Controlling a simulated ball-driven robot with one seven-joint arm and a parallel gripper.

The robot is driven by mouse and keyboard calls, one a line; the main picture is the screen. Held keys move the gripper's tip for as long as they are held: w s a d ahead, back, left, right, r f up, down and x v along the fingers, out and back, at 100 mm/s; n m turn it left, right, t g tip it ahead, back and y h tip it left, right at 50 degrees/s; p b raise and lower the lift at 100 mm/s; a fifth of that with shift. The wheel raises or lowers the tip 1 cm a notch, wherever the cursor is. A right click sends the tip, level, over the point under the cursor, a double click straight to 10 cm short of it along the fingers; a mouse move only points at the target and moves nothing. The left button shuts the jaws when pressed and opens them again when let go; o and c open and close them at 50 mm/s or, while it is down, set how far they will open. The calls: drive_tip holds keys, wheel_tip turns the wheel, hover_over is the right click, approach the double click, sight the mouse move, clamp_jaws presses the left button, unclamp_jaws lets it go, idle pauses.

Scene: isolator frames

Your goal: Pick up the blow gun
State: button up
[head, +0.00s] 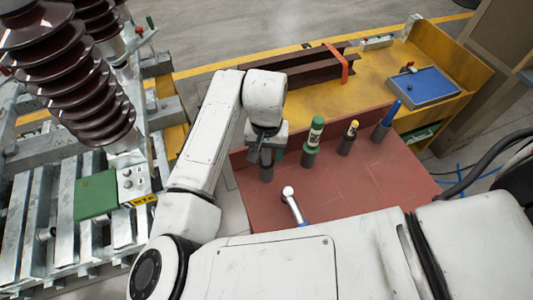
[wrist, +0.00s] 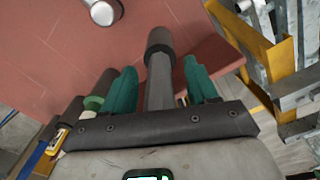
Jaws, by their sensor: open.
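My gripper (head: 266,150) points down over the left back part of the red mat. Its green fingers are apart in the wrist view (wrist: 160,90). A grey rod-like tool (wrist: 158,80) with a dark cylindrical end stands between the fingers, with a gap on each side. That dark end (head: 266,172) shows below the gripper in the head view. It is likely the blow gun, but its shape is mostly hidden by the gripper. A silver-headed tool with a blue part (head: 291,204) lies on the mat nearer to me.
Right of my gripper stand a green-capped item (head: 315,132), a yellow-topped item (head: 349,135) and a blue item (head: 387,122) in dark holders. The red mat (head: 365,180) has clear room in front. A blue tray (head: 420,86) sits on the yellow bench behind.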

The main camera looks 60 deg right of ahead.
clamp_jaws()
idle(0.5)
drive_tip(key=shift+r, duration=0.1)
